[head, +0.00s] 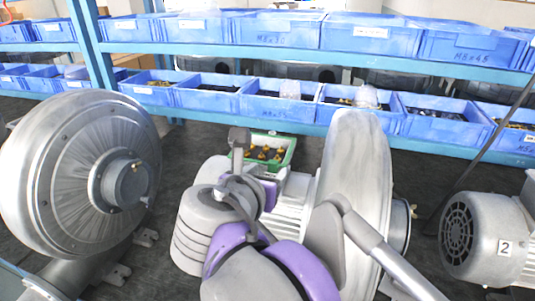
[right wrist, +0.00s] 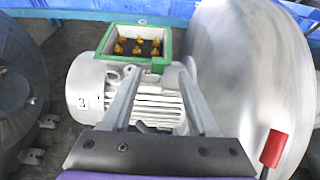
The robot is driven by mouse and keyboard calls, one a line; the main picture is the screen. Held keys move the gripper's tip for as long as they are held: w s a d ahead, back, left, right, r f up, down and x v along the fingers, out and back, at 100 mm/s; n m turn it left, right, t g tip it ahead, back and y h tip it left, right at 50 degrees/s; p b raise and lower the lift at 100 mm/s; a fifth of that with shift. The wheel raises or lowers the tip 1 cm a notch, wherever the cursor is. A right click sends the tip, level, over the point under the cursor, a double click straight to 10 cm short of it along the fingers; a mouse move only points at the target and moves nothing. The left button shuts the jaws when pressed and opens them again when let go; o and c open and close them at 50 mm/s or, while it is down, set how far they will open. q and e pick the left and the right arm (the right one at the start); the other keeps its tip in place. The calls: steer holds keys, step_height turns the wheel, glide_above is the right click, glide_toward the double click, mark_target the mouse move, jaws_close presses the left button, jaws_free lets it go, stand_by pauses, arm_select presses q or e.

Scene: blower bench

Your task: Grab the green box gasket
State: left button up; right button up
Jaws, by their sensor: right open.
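The green box gasket (right wrist: 166,45) is a green rectangular frame around the open terminal box of a grey motor (right wrist: 88,88). Several yellow terminals show inside it. In the head view the gasket (head: 291,153) is beyond my right gripper (head: 240,147), partly hidden by it and my arm. In the right wrist view my right gripper (right wrist: 159,76) is open, its two fingers pointing toward the near side of the gasket. Nothing is between the fingers except the motor behind. My left gripper is not in view.
A large blower housing (head: 352,165) stands right of the motor, close to my arm. Another blower (head: 70,165) is at left and a motor marked 2 (head: 480,240) at right. Blue shelves with blue bins (head: 283,105) stand behind the dark bench.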

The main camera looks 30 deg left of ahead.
mark_target(272, 167)
steer(key=x, duration=0.4)
steer(key=shift+a+f, duration=0.1)
steer(key=shift+a, duration=0.05)
steer(key=shift+s, duration=0.15)
steer(key=shift+c, duration=1.4)
jaws_close()
